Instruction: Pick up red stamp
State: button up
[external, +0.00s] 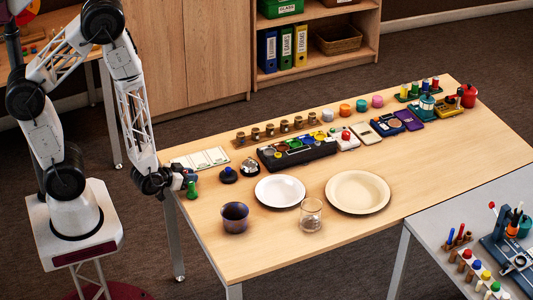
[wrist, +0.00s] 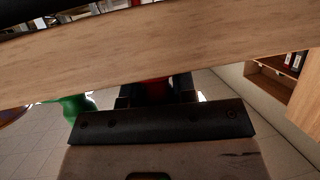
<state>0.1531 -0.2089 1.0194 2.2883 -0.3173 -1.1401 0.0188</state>
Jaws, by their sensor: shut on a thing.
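My gripper (external: 183,177) is at the left end of the wooden table, low over its edge. In the wrist view a dark red thing, seemingly the red stamp (wrist: 156,90), shows between the black fingers; most of it is hidden by the gripper. My gripper is shut on it. In the external view I cannot make out the red stamp behind the gripper. A green stamp-like piece (external: 192,189) stands right beside the gripper. It also shows in the wrist view (wrist: 76,107), left of the fingers and apart from the red thing.
A dark blue-topped piece (external: 228,175) and a bell (external: 250,167) stand to the right. A white plate (external: 280,190), dark cup (external: 235,218), glass (external: 311,215) and cream plate (external: 358,192) lie beyond. A white card tray (external: 201,158) lies behind the gripper. The table's front left corner is clear.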

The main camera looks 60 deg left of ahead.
jog(key=shift+s, duration=0.1)
notch_tip(320, 180, up, 10)
dwell(1.0)
